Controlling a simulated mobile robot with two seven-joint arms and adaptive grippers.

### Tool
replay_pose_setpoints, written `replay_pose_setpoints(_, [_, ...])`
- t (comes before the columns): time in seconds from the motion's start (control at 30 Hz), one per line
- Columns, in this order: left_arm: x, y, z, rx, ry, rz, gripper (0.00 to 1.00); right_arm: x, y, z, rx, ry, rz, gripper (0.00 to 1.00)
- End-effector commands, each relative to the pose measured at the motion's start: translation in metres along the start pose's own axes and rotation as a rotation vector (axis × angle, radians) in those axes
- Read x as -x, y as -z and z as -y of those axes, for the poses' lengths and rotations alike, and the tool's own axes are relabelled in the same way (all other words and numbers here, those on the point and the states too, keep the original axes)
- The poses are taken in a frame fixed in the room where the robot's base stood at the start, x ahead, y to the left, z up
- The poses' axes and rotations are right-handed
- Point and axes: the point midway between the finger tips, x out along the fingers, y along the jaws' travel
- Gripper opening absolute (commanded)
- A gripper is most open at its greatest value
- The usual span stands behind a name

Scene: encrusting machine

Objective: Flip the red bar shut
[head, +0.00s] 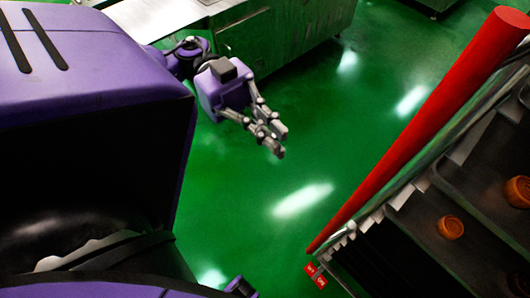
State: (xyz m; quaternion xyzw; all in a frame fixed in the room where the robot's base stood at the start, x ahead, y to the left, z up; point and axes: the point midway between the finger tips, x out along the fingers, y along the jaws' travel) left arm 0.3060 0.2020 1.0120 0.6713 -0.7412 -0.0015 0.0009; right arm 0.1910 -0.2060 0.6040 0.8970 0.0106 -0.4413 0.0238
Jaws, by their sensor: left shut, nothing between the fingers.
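The red bar (425,125) is a long, thick red rod at the right of the head view. It slants from the top right corner down to the lower middle, along the edge of the machine (470,133). My left gripper (280,143) is shut and empty over the green floor, left of the bar and clearly apart from it. My right gripper is not in view.
Orange round pieces (450,227) sit on dark surfaces inside the machine at right. Small red labels (316,275) are near the bar's lower end. A metal counter (285,30) stands at the back. Green floor (330,130) lies open between counter and bar.

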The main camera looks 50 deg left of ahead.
Motion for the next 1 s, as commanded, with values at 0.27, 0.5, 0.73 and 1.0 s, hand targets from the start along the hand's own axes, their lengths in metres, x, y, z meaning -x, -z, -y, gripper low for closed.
replay_pose_setpoints(0.27, [-0.061, 0.004, 0.0, -0.01, -0.004, -0.006, 0.0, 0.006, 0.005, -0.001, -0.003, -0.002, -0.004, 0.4])
replay_pose_setpoints(0.5, [-0.102, 0.004, 0.001, -0.01, -0.002, -0.005, 0.0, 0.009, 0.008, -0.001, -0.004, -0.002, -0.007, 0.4])
replay_pose_setpoints(0.73, [-0.116, 0.002, 0.001, -0.006, -0.001, -0.001, 0.0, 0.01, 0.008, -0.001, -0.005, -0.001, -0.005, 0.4])
replay_pose_setpoints(1.0, [-0.117, 0.001, 0.001, -0.005, -0.001, -0.001, 0.0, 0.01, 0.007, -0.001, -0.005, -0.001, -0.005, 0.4])
